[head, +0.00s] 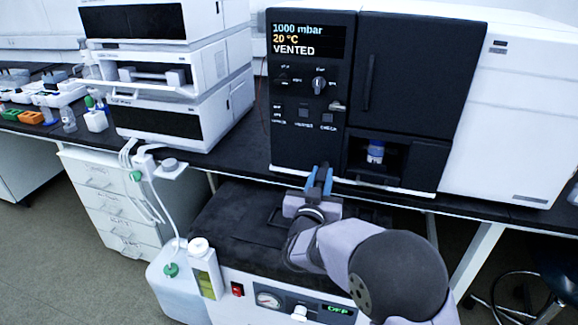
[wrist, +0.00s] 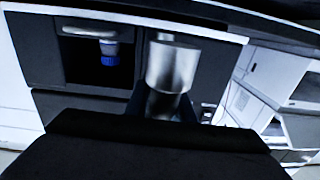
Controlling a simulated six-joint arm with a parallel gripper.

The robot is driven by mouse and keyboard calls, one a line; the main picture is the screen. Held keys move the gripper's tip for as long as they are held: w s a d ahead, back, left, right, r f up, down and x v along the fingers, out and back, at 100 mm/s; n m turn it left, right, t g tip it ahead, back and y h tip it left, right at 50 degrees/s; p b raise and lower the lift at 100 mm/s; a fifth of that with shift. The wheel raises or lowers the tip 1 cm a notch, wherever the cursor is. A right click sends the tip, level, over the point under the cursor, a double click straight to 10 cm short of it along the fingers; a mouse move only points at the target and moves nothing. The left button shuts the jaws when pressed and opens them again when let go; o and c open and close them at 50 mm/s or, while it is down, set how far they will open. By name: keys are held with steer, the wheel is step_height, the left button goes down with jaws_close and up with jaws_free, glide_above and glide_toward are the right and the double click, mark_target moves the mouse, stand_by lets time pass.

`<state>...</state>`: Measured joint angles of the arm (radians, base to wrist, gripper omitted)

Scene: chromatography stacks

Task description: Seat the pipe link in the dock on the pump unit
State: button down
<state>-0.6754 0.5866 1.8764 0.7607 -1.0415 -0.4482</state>
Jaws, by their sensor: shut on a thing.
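My gripper (head: 320,180) has blue fingers pointing up and away, in front of the black instrument's lower edge and above the rear of the pump unit. It is shut on the pipe link (wrist: 172,68), a shiny metal cylinder with a wider outer end and a darker, narrower part at the jaws. The link is hard to make out in the head view. The pump unit (head: 262,277) is a low white box with a black top, red switch, round gauge and small green display. I cannot make out the dock; my arm covers part of the pump unit's top.
The black and white instrument (head: 312,110) reads VENTED and stands on the bench. Its open bay holds a blue-capped vial (head: 375,151). A white module stack (head: 190,100) stands left. A bottle (head: 204,265) and jug (head: 172,285) with tubing stand left of the pump unit.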

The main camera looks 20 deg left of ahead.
steer(key=s+d+f, duration=0.1)
steer(key=s+d, duration=0.1)
steer(key=d, duration=1.1)
steer(key=shift+s+f+h+p, duration=0.2)
steer(key=shift+s+h+p, duration=0.1)
steer(key=shift+p, duration=0.15)
steer(key=shift+d+f, duration=0.1)
steer(key=shift+f, duration=0.15)
steer(key=shift+f+b, duration=2.75)
steer(key=shift+f, duration=0.45)
steer(key=shift+f+b, duration=0.4)
steer(key=shift+b, duration=0.05)
steer(key=c, duration=1.4)
jaws_free()
steer(key=shift+c, duration=0.2)
steer(key=shift+s, duration=0.1)
